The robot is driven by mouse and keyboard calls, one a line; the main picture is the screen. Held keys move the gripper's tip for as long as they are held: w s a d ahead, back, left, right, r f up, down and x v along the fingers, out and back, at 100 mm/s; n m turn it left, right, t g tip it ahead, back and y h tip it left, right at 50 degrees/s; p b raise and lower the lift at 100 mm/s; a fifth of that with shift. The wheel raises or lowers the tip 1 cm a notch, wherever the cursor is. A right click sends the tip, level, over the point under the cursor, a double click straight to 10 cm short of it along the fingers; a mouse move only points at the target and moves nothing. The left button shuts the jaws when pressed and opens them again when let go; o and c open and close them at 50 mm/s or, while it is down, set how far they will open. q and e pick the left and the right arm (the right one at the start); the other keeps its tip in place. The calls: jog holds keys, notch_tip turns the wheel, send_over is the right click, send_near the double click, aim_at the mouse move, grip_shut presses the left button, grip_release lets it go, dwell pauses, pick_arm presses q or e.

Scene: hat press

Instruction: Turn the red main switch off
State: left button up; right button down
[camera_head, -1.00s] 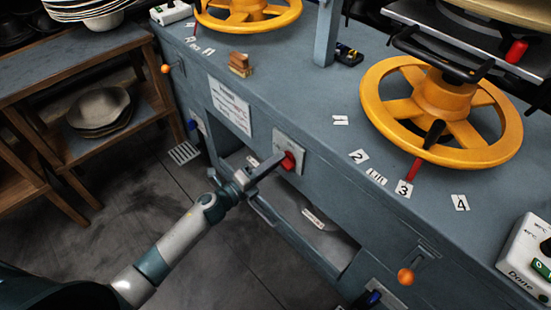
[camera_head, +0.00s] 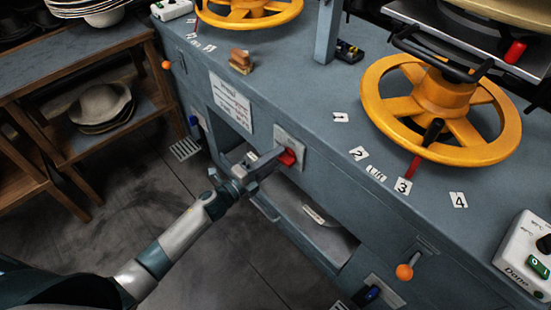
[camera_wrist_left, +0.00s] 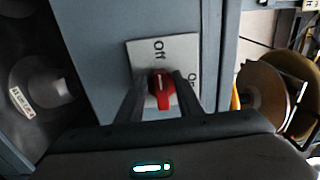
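The red main switch (camera_wrist_left: 160,91) sits on a pale plate (camera_wrist_left: 142,58) marked Off and On, on the front of the grey-blue machine. In the left wrist view its pale mark points up towards Off. The red knob also shows at the gripper's tip in the head view (camera_head: 288,157). My left gripper (camera_wrist_left: 160,82) has one finger on each side of the knob, close against it, and looks shut on it. In the head view the fingers overlap and part of the knob is hidden. My right gripper is not in view.
Two yellow handwheels (camera_head: 383,100) stand on the machine top. A white control box (camera_head: 515,262) is at the right edge. An orange-knobbed lever (camera_head: 404,272) sticks out of the front, lower right. A wooden shelf with hats (camera_head: 100,105) stands left. The floor beside my arm is clear.

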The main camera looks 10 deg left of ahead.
pick_arm(q)
jog(key=shift+s, duration=0.15)
